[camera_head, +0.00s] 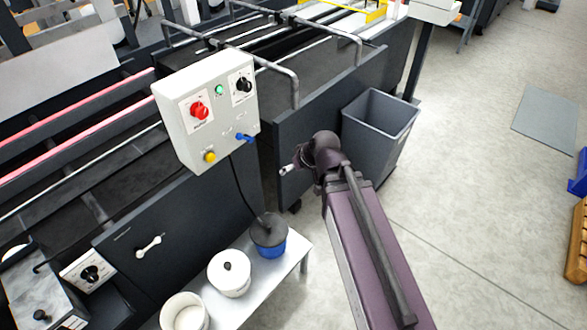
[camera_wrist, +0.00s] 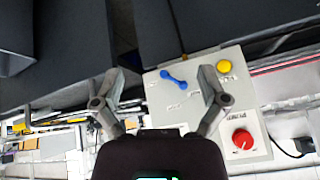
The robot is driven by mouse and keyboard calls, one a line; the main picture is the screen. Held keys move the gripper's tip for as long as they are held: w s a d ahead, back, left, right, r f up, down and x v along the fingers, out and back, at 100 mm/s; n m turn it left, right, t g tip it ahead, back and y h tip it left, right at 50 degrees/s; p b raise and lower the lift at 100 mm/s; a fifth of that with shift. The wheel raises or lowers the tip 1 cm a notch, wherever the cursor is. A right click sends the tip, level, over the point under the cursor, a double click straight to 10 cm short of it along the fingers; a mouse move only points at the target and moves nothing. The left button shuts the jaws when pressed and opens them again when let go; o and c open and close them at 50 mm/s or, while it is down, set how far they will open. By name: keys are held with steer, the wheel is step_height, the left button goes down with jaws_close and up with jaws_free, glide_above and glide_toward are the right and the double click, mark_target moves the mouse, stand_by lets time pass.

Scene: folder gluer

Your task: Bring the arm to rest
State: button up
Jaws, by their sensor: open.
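My arm (camera_head: 365,240) reaches up from the bottom of the head view. Its wrist is just to the right of the white control box (camera_head: 207,110), and only a small part of my gripper (camera_head: 288,169) shows there. In the wrist view my gripper (camera_wrist: 161,82) has its two fingers spread wide apart, with nothing held between them. The control box (camera_wrist: 205,105) appears turned over behind the fingers, with its blue switch (camera_wrist: 174,79), yellow button (camera_wrist: 224,66) and red knob (camera_wrist: 242,139). The right finger overlaps the box in the picture; I cannot tell the gap.
A grey bin (camera_head: 378,130) stands close behind my wrist. A low bench (camera_head: 292,247) holds a blue pot (camera_head: 268,242) and white pots (camera_head: 229,272). The dark machine (camera_head: 150,215) fills the left. Open floor (camera_head: 465,200) lies to the right.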

stand_by(0.3)
steer(key=s+d+f+m+g+h, duration=0.1)
steer(key=s+d+m+g+h, duration=0.1)
steer(key=d, duration=0.6)
steer(key=s+d+f+m+g+h, duration=0.2)
steer(key=s+d+m+h, duration=0.1)
steer(key=d, duration=0.5)
steer(key=shift+s+d+m, duration=0.4)
steer(key=shift+s, duration=0.5)
